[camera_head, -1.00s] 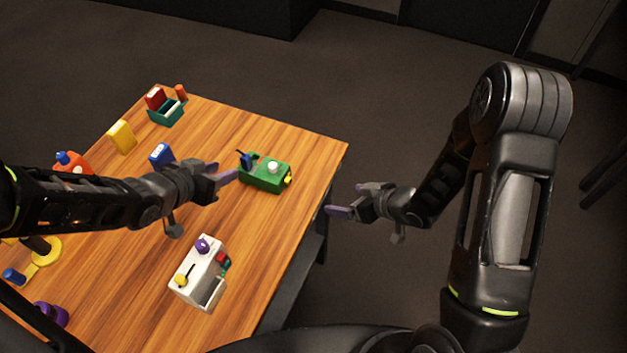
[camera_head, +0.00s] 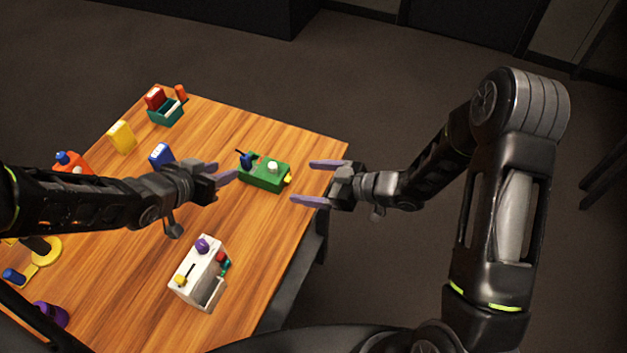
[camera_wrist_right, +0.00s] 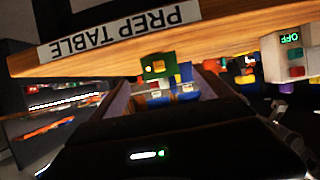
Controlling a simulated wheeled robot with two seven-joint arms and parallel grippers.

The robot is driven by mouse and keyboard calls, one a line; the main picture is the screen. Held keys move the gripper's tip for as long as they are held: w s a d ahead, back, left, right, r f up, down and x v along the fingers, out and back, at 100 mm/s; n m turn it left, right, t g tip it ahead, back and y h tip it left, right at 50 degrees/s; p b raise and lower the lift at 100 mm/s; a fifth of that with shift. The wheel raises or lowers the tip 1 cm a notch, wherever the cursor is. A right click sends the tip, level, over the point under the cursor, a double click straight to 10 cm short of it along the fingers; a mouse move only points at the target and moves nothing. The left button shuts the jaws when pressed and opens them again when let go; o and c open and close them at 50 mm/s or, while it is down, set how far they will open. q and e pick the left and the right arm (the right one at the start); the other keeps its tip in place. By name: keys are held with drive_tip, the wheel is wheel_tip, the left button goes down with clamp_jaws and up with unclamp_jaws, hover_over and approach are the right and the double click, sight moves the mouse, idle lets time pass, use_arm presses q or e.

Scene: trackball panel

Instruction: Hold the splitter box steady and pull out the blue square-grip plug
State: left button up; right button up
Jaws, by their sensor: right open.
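The green splitter box (camera_head: 265,174) sits near the table's right edge in the head view. The blue plug (camera_head: 246,160) is at its left end, with a dark stub or lead beside it; its grip shape is too small to tell. A white knob is on top and a yellow part on the right end. My left gripper (camera_head: 222,172) is just left of the box, fingers apart, empty and not touching it as far as I see. My right gripper (camera_head: 310,183) is open and empty, right of the box, fingers pointing at it. The right wrist view shows the green box (camera_wrist_right: 158,66) ahead between the fingers.
A white box (camera_head: 203,272) with a purple knob stands at the near side. A blue block (camera_head: 161,155), a yellow block (camera_head: 122,136) and a teal tray (camera_head: 166,117) lie farther left. Bare wood surrounds the green box.

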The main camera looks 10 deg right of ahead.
sight(290, 179)
drive_tip(key=x, duration=0.7)
drive_tip(key=shift+c, duration=0.6)
